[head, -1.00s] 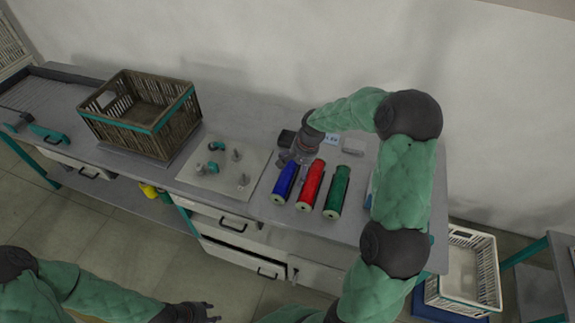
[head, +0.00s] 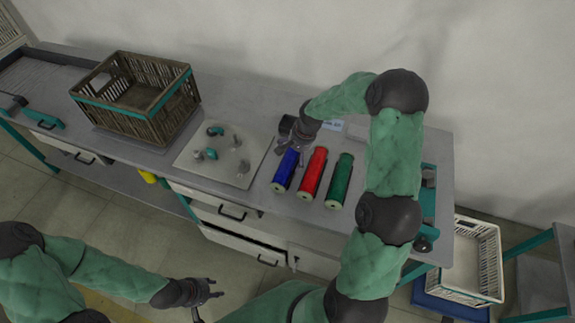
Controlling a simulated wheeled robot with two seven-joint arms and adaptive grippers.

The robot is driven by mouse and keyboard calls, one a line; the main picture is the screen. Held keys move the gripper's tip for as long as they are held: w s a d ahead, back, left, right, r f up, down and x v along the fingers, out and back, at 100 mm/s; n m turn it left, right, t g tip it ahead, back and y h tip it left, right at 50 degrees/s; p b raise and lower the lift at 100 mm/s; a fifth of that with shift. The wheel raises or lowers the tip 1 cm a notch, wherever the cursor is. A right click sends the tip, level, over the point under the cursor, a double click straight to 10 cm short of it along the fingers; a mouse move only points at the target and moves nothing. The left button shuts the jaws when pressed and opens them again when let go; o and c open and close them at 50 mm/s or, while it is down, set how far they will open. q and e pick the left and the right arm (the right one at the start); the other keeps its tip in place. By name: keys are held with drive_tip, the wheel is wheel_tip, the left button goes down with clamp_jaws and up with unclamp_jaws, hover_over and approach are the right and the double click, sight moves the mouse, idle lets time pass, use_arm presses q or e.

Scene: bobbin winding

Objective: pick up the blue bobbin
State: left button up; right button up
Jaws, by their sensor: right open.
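The blue bobbin (head: 286,172) lies on the workbench, left of the red bobbin (head: 312,174) and the green bobbin (head: 340,181). The three lie side by side. My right gripper (head: 293,150) reaches down at the far end of the blue bobbin, with its fingers apart. Whether the fingers touch the bobbin, I cannot tell. My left gripper (head: 210,288) is in front of the bench, low and away from the bobbins. Its fingers appear spread and nothing shows between them.
A brown crate with a teal band (head: 118,104) stands on the bench at left. A pale board (head: 190,166) with several small pegs lies left of the bobbins. A white crate (head: 462,291) sits lower at right. My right arm overhangs the bench's right part.

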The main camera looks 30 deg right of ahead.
sight(293, 160)
drive_tip(key=b+x, duration=0.1)
drive_tip(key=x, duration=0.3)
drive_tip(key=shift+d+f, duration=0.1)
drive_tip(key=c, duration=1.4)
